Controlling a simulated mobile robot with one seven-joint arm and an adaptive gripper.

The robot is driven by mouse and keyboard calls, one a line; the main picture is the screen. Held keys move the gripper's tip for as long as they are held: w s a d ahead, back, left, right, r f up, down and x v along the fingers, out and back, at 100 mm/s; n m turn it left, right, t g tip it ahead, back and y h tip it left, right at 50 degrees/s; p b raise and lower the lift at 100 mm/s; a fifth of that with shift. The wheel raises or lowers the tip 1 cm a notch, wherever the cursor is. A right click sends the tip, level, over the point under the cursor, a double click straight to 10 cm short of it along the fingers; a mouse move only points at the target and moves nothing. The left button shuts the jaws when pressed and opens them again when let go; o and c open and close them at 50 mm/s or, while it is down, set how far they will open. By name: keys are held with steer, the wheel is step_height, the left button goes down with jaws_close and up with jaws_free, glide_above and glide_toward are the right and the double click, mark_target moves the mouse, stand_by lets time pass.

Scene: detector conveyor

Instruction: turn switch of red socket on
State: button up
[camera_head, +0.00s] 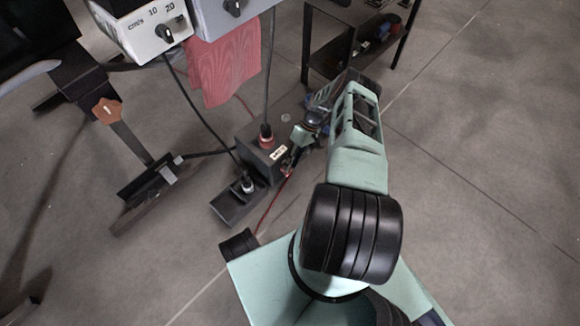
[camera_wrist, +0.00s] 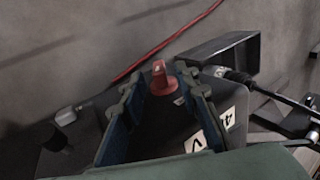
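A red switch knob (camera_wrist: 160,80) stands up from a dark box (camera_wrist: 165,125) in the wrist view. My gripper (camera_wrist: 160,88) is open, with one finger on each side of the knob in that view. Whether either finger touches it I cannot tell. In the head view, the dark box (camera_head: 252,160) has a red socket part (camera_head: 266,137) on top with a cable running up from it. My gripper (camera_head: 292,153) is at the right side of this box. The knob itself is not clear in the head view.
A lower black box (camera_head: 232,212) with a plugged cable adjoins the dark box. A red cable (camera_head: 268,212) runs along the floor. White control boxes (camera_head: 148,32) and a red cloth (camera_head: 222,70) are above. A black shelf (camera_head: 330,58) stands behind. Floor at right is clear.

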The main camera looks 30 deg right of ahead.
steer(key=v, duration=1)
